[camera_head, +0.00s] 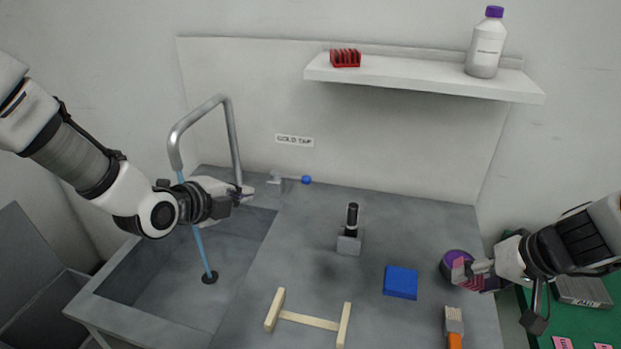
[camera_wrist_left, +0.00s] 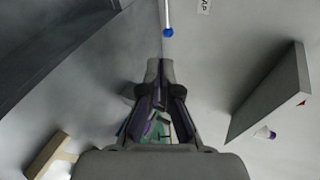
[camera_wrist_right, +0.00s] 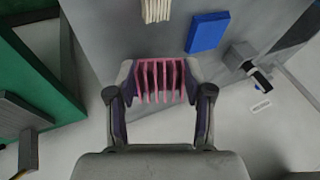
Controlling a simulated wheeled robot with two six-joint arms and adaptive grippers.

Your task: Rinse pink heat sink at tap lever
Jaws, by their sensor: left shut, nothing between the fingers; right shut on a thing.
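The pink heat sink (camera_head: 462,268) is held in my right gripper (camera_head: 474,270), above the right part of the counter. Its fins show between the fingers in the right wrist view (camera_wrist_right: 158,80). The tap lever (camera_head: 293,178) has a blue knob and lies sideways beside its pale base at the back of the counter. Its knob also shows in the left wrist view (camera_wrist_left: 168,32). The grey spout (camera_head: 232,130) arches over the sink (camera_head: 170,285), and a blue water stream (camera_head: 201,248) runs down to the drain. My left gripper (camera_head: 245,194) is shut and empty, left of the lever and apart from it.
A black-handled lever (camera_head: 352,217), a blue block (camera_head: 400,282), a wooden rack (camera_head: 308,319) and an orange-handled brush (camera_head: 454,328) stand on the counter. The shelf (camera_head: 420,82) holds a red heat sink (camera_head: 345,58) and bottle (camera_head: 485,48).

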